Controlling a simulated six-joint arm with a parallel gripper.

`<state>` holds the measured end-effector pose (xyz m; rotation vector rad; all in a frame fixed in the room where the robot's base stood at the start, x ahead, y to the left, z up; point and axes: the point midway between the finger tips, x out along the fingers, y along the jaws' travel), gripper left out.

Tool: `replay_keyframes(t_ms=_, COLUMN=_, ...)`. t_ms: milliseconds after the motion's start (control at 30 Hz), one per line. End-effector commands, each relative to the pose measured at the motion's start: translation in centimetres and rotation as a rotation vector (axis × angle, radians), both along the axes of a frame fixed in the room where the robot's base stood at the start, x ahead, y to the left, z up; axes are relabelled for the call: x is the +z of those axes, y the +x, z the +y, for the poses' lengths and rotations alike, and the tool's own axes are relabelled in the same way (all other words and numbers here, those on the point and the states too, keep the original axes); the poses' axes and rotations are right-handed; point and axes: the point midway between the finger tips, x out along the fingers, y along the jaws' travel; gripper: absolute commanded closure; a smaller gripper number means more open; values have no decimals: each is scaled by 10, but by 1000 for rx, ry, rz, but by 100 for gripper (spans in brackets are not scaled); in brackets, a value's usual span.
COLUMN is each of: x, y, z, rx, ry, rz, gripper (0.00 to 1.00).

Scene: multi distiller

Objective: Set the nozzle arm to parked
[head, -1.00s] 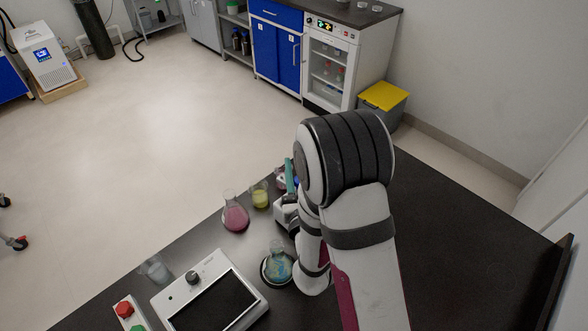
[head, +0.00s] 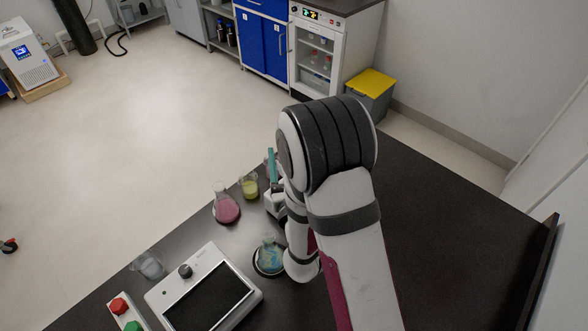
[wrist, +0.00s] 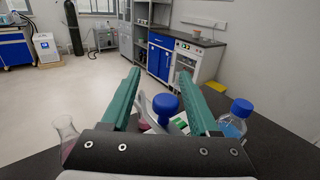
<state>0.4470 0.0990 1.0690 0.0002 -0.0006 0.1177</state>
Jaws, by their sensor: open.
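My gripper (wrist: 160,75) is open, with two teal fingers spread apart in the wrist view. A round blue knob (wrist: 165,103) shows between the fingers, low in the gap, with a pale grey curved piece (wrist: 147,108) beside it. I cannot tell for sure whether these belong to the nozzle arm. No contact between the fingers and the knob is visible. In the head view, a teal finger (head: 272,164) shows past my arm, right of a yellow beaker (head: 249,188). My arm hides most of what lies beneath the gripper there.
A pink flask (head: 227,209) stands near the bench edge. A screen unit (head: 207,297) and red button (head: 119,306) are at front left. A blue-capped bottle (wrist: 234,122) stands right of the fingers.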

Motion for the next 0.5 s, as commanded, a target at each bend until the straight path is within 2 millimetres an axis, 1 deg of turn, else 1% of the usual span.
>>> replay_keyframes(t_ms=167, x=0, y=-1, z=0, rx=12, ry=0, rz=1, gripper=39)
replay_keyframes(t_ms=267, x=0, y=-5, z=3, rx=75, ry=1, rz=1, gripper=39)
replay_keyframes(t_ms=500, x=0, y=-27, z=19, rx=386, ry=0, rz=0, gripper=39)
